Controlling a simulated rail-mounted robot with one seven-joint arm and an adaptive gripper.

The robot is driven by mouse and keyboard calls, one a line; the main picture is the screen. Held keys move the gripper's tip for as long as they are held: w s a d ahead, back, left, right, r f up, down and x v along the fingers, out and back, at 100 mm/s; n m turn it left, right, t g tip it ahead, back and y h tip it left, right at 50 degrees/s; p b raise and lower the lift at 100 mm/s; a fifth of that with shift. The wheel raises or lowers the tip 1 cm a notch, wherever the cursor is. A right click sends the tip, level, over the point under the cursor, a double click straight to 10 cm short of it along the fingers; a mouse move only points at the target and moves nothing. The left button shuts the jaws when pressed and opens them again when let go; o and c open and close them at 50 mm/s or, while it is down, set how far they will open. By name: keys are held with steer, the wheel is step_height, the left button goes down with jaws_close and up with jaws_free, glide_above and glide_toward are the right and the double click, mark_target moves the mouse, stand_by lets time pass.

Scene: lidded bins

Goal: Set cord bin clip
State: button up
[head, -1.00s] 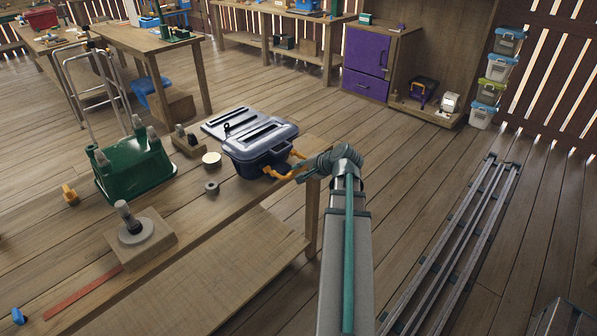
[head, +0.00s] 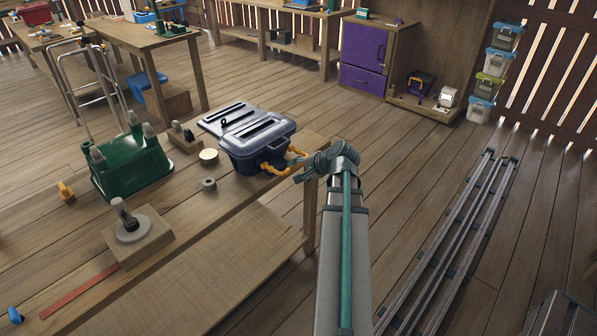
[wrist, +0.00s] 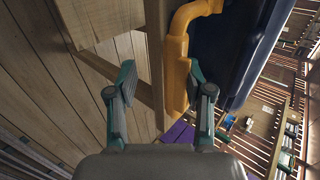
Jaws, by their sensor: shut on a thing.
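The dark blue lidded bin (head: 250,152) stands near the right end of the wooden workbench. Its slotted lid (head: 256,128) lies over the top. The orange clip (head: 270,168) is a bent bar on the bin's near right side. In the wrist view the clip (wrist: 177,72) runs down between my fingers, nearer the right one, beside the bin's dark wall (wrist: 234,45). My gripper (head: 295,163) is at the clip and shut on it; in the wrist view its fingers (wrist: 162,75) stand either side. The exact contact is hard to see.
A flat slotted panel (head: 222,114) lies behind the bin. A green stand (head: 130,165), a pale disc (head: 208,155), a grey ring (head: 209,184) and a block with a knob (head: 135,240) share the bench. Floor right of the bench holds metal rails (head: 450,250).

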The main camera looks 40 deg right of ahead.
steer(key=shift+s, duration=0.1)
steer(key=v, duration=1.2)
steer(key=shift+d, duration=0.1)
